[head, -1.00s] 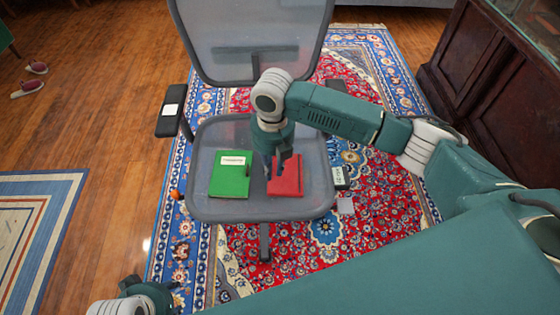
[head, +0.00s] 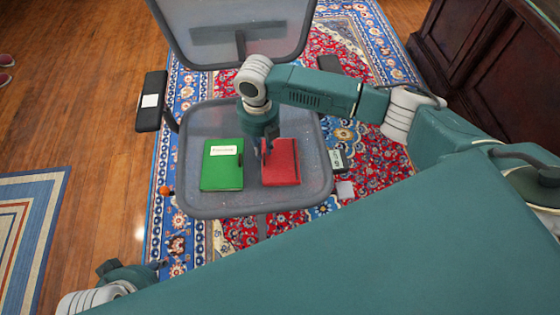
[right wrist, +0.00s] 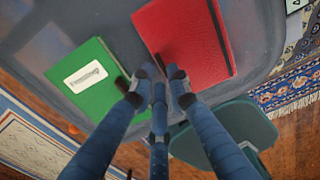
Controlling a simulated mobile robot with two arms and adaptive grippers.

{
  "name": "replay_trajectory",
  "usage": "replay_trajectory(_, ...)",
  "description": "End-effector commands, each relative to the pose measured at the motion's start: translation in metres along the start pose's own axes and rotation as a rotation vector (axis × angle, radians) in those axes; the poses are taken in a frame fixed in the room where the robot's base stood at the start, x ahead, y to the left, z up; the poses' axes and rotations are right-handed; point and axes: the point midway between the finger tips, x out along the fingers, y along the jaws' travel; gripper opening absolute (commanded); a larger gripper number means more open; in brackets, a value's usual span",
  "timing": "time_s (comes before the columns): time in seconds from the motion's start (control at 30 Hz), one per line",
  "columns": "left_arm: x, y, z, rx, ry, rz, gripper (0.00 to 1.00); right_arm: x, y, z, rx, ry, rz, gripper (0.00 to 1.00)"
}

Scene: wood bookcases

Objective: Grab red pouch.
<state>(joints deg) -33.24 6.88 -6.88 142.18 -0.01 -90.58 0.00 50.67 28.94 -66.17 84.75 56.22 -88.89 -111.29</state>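The red pouch (head: 285,165) lies flat on the grey chair seat (head: 235,203). In the right wrist view, the red pouch (right wrist: 190,38) is at top centre. My right gripper (head: 265,149) is over the pouch's left edge in the head view. In the right wrist view, my right gripper (right wrist: 163,74) has its fingertips drawn close together at the pouch's near edge, with a narrow gap between them. I cannot tell whether they pinch it. My left gripper (head: 150,268) is only partly visible at the lower left, away from the chair.
A green book (head: 222,172) with a white label lies left of the pouch, close to the right gripper's fingers (right wrist: 85,80). The chair has a backrest (head: 230,40) and an armrest (head: 151,102). A dark wooden cabinet (head: 465,60) stands at right.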

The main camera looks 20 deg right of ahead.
Motion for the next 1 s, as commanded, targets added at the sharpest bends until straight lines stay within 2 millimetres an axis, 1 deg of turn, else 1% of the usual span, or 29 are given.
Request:
replay_trajectory(0.03,0.007,0.000,0.002,0.000,-0.001,0.000,0.40,0.013,0.000,-0.002,0.000,0.002,-0.002,0.16)
replay_trajectory(0.1,0.011,0.000,0.003,0.000,0.001,0.000,0.40,0.024,0.000,-0.003,0.000,0.002,-0.001,0.16)
replay_trajectory(0.23,0.014,0.001,-0.001,0.001,0.020,0.000,0.40,0.036,0.000,-0.002,-0.001,0.001,-0.001,0.16)
replay_trajectory(0.43,0.013,0.001,-0.003,0.001,0.026,0.000,0.40,0.036,0.000,-0.002,-0.002,0.000,0.000,0.16)
replay_trajectory(0.47,0.013,0.001,-0.003,0.001,0.025,0.001,0.40,0.036,0.000,-0.002,-0.002,0.000,0.000,0.14)
replay_trajectory(0.53,0.013,0.001,-0.003,0.001,0.025,0.001,0.40,0.036,0.000,-0.002,-0.001,0.000,0.000,0.00)
replay_trajectory(0.87,0.013,0.001,-0.003,0.001,0.023,0.001,0.40,0.035,0.000,-0.002,-0.001,0.000,0.000,0.00)
replay_trajectory(1.0,0.011,0.001,-0.003,0.001,0.021,0.001,0.40,0.030,0.000,-0.001,0.000,-0.001,0.000,0.00)
